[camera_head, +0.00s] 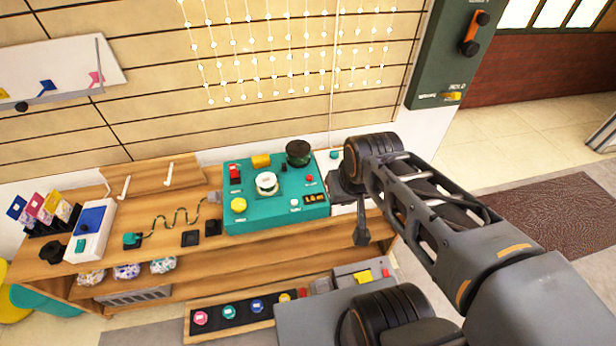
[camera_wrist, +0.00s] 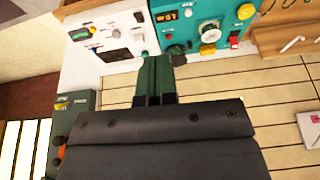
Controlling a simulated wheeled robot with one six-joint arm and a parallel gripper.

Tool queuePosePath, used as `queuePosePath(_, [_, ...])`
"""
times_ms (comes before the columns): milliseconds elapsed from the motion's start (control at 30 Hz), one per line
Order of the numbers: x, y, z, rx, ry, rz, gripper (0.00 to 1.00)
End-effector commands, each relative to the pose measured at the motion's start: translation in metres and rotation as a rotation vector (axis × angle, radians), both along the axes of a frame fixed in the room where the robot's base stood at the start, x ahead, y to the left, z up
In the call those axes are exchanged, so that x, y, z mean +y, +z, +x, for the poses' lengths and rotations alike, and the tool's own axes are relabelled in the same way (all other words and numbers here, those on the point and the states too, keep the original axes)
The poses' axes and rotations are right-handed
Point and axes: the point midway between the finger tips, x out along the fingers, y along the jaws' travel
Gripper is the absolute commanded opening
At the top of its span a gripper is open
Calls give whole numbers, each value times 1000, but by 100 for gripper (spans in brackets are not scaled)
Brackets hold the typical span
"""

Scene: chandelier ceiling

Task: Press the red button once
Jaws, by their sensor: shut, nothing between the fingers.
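A teal control box (camera_head: 265,220) sits on the wooden bench in the head view. A small red button (camera_head: 309,178) is on its right part, and a red switch (camera_head: 235,173) is at its upper left. The box also shows upside down in the wrist view (camera_wrist: 205,10), with the red switch (camera_wrist: 235,40) at its right edge. My gripper (camera_wrist: 154,60) is shut and empty in the wrist view, its fingers close together over the border of the teal box and a white panel. It appears apart from the red button; the exact gap cannot be told.
The white panel (camera_wrist: 118,52) with dials is beside the teal box. A lower strip (camera_head: 240,313) holds several coloured buttons, with a red one (camera_head: 303,293) near its right end. A green wall panel (camera_head: 437,60) stands behind my arm. A white-and-blue device (camera_head: 92,228) is at the left.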

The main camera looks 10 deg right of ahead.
Motion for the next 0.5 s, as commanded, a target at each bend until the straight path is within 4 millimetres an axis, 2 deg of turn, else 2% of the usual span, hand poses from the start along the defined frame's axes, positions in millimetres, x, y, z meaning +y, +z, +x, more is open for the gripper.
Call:
queuePosePath(67, [2,-7,10,4,-39,34,0])
queuePosePath(167, [12,-20,36,14,-147,133,0])
queuePosePath(267, [20,-40,80,30,-325,285,0])
queuePosePath(500, [24,-103,204,95,-825,691,0])
